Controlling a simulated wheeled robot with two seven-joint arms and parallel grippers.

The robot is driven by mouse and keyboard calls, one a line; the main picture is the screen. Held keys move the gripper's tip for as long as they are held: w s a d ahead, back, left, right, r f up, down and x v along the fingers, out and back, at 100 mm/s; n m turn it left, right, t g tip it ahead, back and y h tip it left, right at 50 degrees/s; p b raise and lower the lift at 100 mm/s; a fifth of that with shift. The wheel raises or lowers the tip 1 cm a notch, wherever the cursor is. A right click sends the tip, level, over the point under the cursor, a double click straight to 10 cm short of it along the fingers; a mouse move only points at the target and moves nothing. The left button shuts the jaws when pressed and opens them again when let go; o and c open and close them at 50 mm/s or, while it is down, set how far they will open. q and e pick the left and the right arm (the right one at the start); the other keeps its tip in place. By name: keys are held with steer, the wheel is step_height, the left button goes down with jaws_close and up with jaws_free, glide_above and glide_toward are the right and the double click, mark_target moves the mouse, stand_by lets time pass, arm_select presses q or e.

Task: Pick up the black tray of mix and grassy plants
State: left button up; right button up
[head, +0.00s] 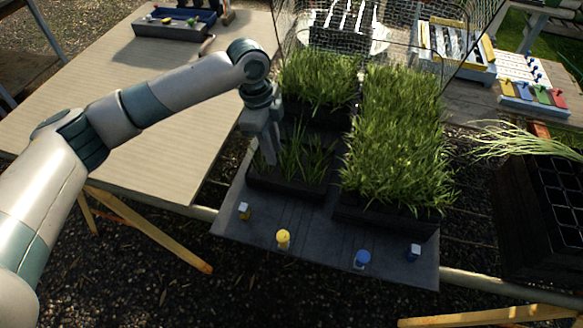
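A small black tray (287,190) of dark mix with sparse grassy plants (305,158) sits on a grey board, left of centre in the head view. My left gripper (268,158) points down at this tray's back left side, its fingertips close to the tray's edge and the plants. Whether the fingers are open or shut on the rim cannot be made out. Denser grass (318,82) fills another dark tray behind it, and a long dense block of grass (395,140) stands in a dark tray (385,217) to its right. My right gripper is not in view.
A wooden table (150,100) lies left. Wire mesh (400,45) stands behind the grass. A black cell tray (557,190) is at right.

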arm_select(q)
steer(key=f, duration=0.2)
steer(key=p, duration=0.2)
glide_above(283, 185)
steer(key=a, duration=0.1)
step_height(283, 185, down, 6)
steer(key=shift+w+f, duration=0.15)
steer(key=shift+f, duration=0.05)
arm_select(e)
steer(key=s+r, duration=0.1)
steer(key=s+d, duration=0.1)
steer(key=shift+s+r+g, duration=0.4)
arm_select(q)
steer(key=shift+f+p, duration=0.3)
steer(key=shift+p, duration=0.05)
steer(key=f, duration=0.1)
steer(key=f+p, duration=0.1)
steer(key=f, duration=0.1)
steer(key=shift+d, duration=0.35)
steer(key=shift+f+p, duration=0.35)
steer(key=shift+f, duration=0.4)
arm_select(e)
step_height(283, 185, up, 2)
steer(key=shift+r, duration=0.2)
arm_select(q)
steer(key=shift+r, duration=0.1)
jaws_close()
